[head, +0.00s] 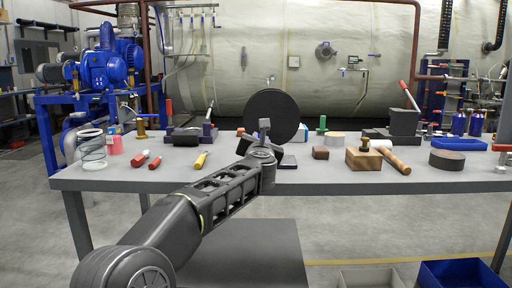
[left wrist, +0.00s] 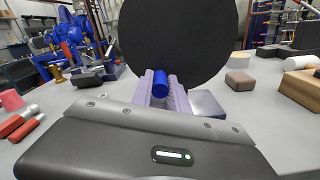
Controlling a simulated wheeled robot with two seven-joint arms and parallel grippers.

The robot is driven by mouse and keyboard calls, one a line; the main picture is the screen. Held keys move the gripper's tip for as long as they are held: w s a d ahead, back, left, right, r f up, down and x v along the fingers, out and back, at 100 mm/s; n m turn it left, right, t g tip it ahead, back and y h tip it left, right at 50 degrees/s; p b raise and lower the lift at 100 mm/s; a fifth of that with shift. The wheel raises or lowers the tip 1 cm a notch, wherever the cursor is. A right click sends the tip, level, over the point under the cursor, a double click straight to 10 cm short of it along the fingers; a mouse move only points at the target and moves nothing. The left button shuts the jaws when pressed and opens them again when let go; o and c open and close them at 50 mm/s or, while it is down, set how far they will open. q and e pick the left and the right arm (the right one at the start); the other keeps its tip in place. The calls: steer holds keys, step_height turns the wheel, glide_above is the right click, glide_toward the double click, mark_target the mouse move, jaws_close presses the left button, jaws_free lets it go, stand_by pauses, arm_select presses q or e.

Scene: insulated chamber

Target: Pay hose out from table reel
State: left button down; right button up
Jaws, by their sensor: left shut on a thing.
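The reel shows as a large black disc (head: 271,117) standing upright on the grey table near its middle. It fills the upper middle of the left wrist view (left wrist: 178,35). My left arm reaches from the lower left to just in front of the disc. In the left wrist view my left gripper (left wrist: 161,90) is shut on a small blue cylindrical piece (left wrist: 160,82) in front of the disc. I cannot tell whether this piece is the hose end or a handle. The hose's run is hidden. My right gripper is not in view.
On the grey table (head: 330,180), red-handled tools (head: 140,158) and a yellow one (head: 201,160) lie left. A wooden block (head: 363,158) and a mallet (head: 394,160) lie right. Bins (head: 462,272) stand on the floor.

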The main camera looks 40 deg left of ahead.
arm_select(q)
steer(key=shift+w+d+f+n+b, duration=0.15)
steer(key=shift+w+d+n+b, duration=0.15)
steer(key=shift+n, duration=0.25)
steer(key=shift+w+d+f+n+b, duration=0.1)
steer(key=shift+d+f+n+b, duration=0.05)
steer(key=shift+n+b, duration=0.35)
steer(key=c, duration=1.3)
jaws_free()
steer(key=v, duration=0.8)
